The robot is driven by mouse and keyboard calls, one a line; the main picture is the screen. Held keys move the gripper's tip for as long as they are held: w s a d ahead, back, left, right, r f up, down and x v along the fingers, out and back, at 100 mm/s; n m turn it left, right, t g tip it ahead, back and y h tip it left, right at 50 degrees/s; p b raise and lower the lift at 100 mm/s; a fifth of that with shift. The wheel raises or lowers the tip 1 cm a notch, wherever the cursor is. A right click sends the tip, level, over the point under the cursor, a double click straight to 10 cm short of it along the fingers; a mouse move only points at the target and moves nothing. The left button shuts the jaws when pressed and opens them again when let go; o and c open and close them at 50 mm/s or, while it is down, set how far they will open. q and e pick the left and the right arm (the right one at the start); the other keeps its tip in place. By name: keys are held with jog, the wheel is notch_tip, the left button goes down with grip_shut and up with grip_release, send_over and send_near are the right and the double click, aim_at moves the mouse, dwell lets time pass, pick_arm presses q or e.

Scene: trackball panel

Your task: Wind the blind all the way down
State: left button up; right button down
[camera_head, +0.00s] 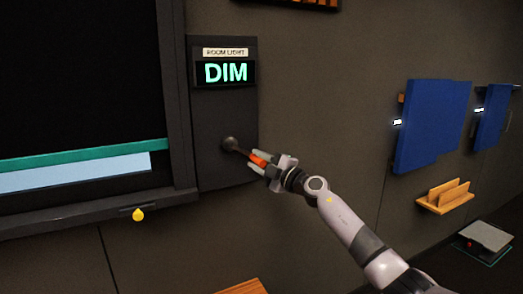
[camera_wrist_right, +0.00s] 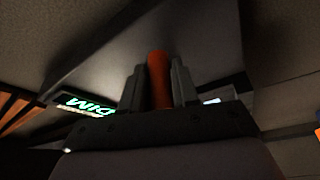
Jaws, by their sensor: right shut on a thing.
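The dark blind (camera_head: 75,75) fills most of the window frame at the left, with a teal bottom rail (camera_head: 80,157) low in it. A pale blue strip (camera_head: 75,174) shows between the rail and the sill. A crank hub (camera_head: 229,144) sits on the dark wall panel right of the window. Its arm points to the lower right and ends in an orange handle (camera_head: 258,160). My right gripper (camera_head: 263,161) is shut on this handle. In the right wrist view the orange handle (camera_wrist_right: 158,78) stands between the two fingers. My left gripper is not in view.
Above the crank, a display (camera_head: 225,73) labelled ROOM LIGHT reads DIM. A yellow pull (camera_head: 138,214) hangs under the sill. Blue boards (camera_head: 435,125) and a wooden rack (camera_head: 445,196) are on the wall at the right. A grey-topped box (camera_head: 487,238) is lower right.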

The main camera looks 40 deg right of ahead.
jog(key=shift+w+a+f+m+t+h+b, duration=0.4)
jog(key=shift+a+m+h, duration=0.65)
jog(key=shift+m, duration=1.4)
jog(key=shift+w+a+f+m+t+h+b, duration=0.15)
jog(key=shift+a+f+m+t+h, duration=0.5)
jog(key=shift+m, duration=1.75)
jog(key=shift+w+a+f+m+t+h+b, duration=0.25)
jog(key=shift+a+f+m+h, duration=0.35)
jog(key=shift+a+m+h, duration=1.35)
jog(key=shift+d+m+y, duration=0.5)
jog(key=shift+y, duration=0.15)
jog(key=c, duration=0.9)
grip_release()
jog(key=shift+v, duration=3.6)
